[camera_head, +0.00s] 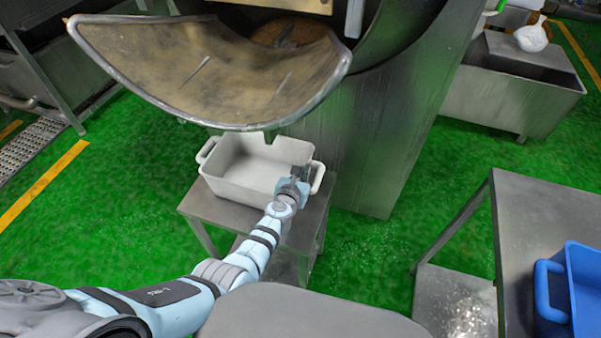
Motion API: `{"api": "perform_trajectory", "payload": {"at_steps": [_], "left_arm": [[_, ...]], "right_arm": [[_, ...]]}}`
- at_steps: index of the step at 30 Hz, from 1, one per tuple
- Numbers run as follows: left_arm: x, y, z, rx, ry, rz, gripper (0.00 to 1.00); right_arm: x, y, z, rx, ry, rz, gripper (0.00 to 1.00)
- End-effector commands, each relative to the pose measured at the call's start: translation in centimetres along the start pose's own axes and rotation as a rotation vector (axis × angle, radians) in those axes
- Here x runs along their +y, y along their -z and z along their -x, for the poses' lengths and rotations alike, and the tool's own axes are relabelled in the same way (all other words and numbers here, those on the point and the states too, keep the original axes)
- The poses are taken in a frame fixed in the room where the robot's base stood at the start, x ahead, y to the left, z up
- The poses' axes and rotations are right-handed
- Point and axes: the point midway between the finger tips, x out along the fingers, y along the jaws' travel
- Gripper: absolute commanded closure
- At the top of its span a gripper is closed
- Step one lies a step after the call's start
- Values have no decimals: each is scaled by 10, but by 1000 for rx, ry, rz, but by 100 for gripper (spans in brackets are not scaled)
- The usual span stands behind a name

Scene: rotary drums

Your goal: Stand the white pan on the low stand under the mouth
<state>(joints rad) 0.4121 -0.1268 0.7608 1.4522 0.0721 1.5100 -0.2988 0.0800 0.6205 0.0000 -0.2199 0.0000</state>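The white pan (240,165) is a rectangular tub with a handle at each end. It is upright on or just over the low metal stand (205,207), under the front edge of the drum's wide mouth (200,70). The mouth's lip hides part of the pan's far rim. My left gripper (297,177) is at the pan's right end, by the right handle (318,177). Its fingers overlap the rim and handle; I cannot tell whether they are closed on it. My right gripper is not in view.
A metal table (540,215) with a blue bin (580,290) stands at the lower right. A steel trough (515,95) with a white scoop (532,36) is at the upper right. The drum's steel housing (375,140) rises behind the stand. Green floor is clear between stand and table.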

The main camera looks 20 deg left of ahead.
Motion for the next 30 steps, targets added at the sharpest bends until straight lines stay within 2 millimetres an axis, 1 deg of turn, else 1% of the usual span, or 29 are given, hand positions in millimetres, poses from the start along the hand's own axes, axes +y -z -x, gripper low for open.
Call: {"api": "perform_trajectory", "payload": {"at_steps": [5, 15, 18, 20, 21, 30], "left_arm": [[1, -2, 0, -2, -2, -2, 100], [2, 3, -1, -2, -4, -1, 100], [2, 2, -1, -2, -5, 0, 83], [2, 2, -1, -2, -4, 0, 73], [2, 2, -1, -2, -4, 0, 72], [2, 2, 0, 1, -3, 3, 72]], "right_arm": [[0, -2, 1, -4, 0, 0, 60], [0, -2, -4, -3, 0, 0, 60], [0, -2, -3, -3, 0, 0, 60], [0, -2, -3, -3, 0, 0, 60], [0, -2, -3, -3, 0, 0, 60], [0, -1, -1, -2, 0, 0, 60]]}}
